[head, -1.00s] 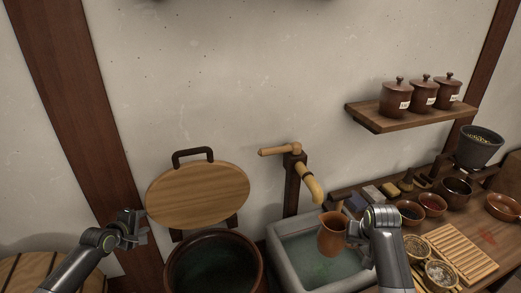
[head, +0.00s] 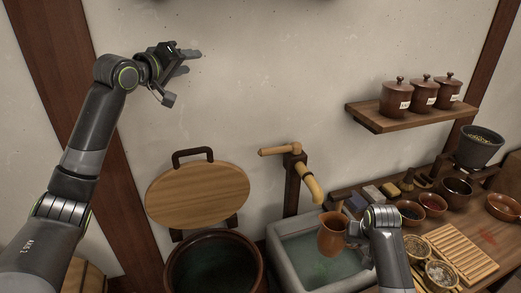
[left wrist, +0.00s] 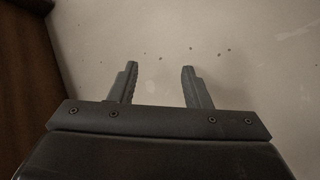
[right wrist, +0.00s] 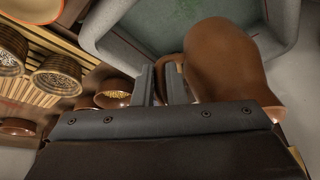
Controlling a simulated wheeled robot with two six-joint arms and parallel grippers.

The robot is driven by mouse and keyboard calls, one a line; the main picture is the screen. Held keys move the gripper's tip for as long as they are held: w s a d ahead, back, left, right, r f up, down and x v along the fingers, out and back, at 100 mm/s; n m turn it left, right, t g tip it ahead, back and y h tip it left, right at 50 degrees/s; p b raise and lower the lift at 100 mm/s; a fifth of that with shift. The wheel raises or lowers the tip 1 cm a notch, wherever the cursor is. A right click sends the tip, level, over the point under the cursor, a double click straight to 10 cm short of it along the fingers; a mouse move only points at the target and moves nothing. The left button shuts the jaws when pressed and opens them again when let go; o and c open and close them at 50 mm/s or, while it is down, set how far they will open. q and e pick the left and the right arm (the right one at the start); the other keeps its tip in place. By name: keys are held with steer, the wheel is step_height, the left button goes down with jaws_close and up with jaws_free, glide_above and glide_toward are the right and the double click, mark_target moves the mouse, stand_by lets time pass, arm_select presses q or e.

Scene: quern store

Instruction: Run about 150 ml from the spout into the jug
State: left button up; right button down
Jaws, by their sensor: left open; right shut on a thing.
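The bamboo spout (head: 311,188) with its wooden handle (head: 273,151) sits on a dark post above the grey stone basin (head: 280,254). The brown jug (head: 332,236) is upright over the basin, just below and right of the spout's end. My right gripper (head: 358,230) is shut on the jug's handle; the right wrist view shows the jug (right wrist: 225,65) beside the fingers (right wrist: 160,85). My left gripper (head: 190,62) is open and empty, raised high before the wall, up and left of the spout.
A dark round vat (head: 258,262) stands left of the basin, with a round wooden lid (head: 198,195) behind it. Bowls, a slatted wooden rack (head: 462,252) and brushes crowd the counter on the right. A shelf (head: 380,123) holds lidded jars.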

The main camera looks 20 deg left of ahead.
arm_select(q)
steer(key=s+d+r+m+g+h, duration=0.35)
steer(key=d+m, duration=0.25)
steer(key=d, duration=0.2)
steer(key=s+d+r+m+g+h, duration=0.2)
steer(key=d+r+m+g, duration=0.15)
steer(key=d+m, duration=0.35)
steer(key=s+d+r+m+g+h, duration=0.2)
steer(key=s+d+r+m+g, duration=0.15)
steer(key=d+m, duration=0.4)
steer(key=n+g+y, duration=0.2)
steer(key=y, duration=0.7)
glide_above(261, 150)
steer(key=s+a, duration=0.3)
steer(key=s, duration=0.1)
step_height(261, 150, down, 28)
steer(key=shift+t, duration=0.25)
steer(key=x, duration=1.1)
steer(key=shift+d+f, duration=0.3)
steer(key=shift+d, duration=0.1)
jaws_close()
